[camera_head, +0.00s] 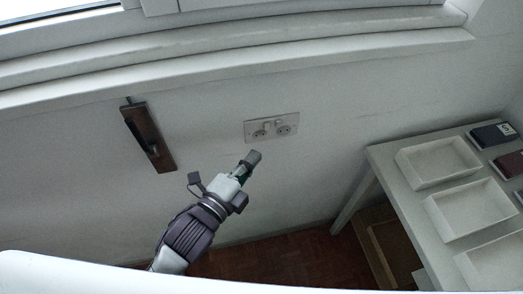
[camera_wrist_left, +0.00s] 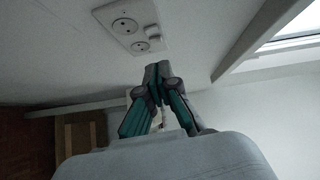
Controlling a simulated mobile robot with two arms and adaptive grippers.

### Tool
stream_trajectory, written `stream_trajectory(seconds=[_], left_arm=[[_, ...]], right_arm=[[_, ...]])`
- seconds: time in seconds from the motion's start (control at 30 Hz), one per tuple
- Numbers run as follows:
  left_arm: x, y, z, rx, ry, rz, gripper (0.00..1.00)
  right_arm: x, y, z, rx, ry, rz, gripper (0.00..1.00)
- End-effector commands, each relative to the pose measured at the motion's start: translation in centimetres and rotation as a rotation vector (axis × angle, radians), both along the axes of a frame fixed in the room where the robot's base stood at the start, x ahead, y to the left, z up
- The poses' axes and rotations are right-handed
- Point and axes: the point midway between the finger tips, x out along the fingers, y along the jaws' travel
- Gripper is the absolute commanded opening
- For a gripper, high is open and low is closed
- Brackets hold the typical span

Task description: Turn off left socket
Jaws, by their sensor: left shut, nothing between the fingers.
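A white double wall socket (camera_head: 271,128) is on the wall below the window sill in the head view. It has two round outlets with small rocker switches near its middle. My left gripper (camera_head: 254,157) is just below the socket plate in that view, shut and empty. The socket plate (camera_wrist_left: 133,27) also shows at the top of the left wrist view, with the shut fingertips (camera_wrist_left: 157,68) close to its near end. I cannot tell whether the fingertips touch the wall. The switch positions are too small to tell. My right gripper is not in view.
A dark brown wall-mounted piece (camera_head: 148,138) hangs left of the socket. A white table (camera_head: 402,194) with white trays (camera_head: 438,161) and dark boxes (camera_head: 492,135) stands at the right. The window sill (camera_head: 230,68) runs above.

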Motion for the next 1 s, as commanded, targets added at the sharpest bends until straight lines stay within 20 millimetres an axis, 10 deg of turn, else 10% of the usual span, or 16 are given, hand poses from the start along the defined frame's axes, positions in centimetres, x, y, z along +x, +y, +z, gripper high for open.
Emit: stream_trajectory(seconds=[0.3, 1.0], left_arm=[[-3.3, 1.7, 0.2, 0.0, 0.002, -0.001, 0.0], [-3.1, 1.9, -1.2, -0.007, 0.036, 0.009, 0.0]], right_arm=[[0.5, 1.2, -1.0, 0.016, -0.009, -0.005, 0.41], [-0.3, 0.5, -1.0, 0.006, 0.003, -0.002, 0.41]])
